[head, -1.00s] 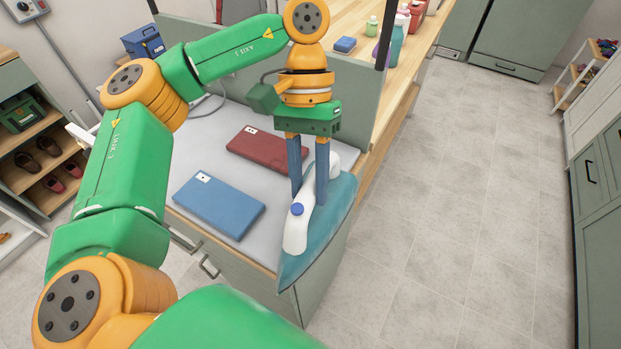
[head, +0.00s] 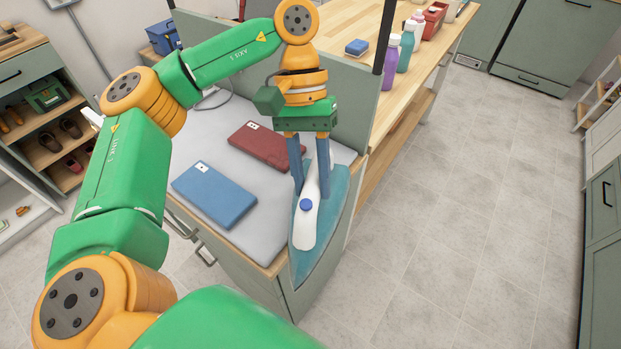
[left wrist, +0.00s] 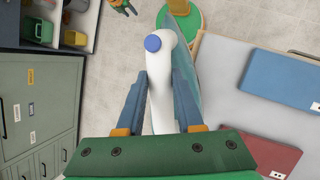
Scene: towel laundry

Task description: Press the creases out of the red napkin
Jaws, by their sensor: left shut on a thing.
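The red napkin (head: 265,146) lies folded flat on the grey pressing pad (head: 245,232), with a small white tag at its corner. It also shows at the lower right of the left wrist view (left wrist: 264,156). My left gripper (head: 311,188) is shut on the white handle of an iron (head: 307,228) with a blue knob and a teal body. The iron hangs in the air near the right front edge of the pad, to the right of the red napkin and apart from it. My right gripper is not seen.
A folded blue napkin (head: 213,194) lies on the pad in front of the red one. A grey-green panel (head: 352,112) stands behind the pad. Purple and teal bottles (head: 407,48) and a blue sponge (head: 357,47) are on the wooden counter beyond. The floor at right is clear.

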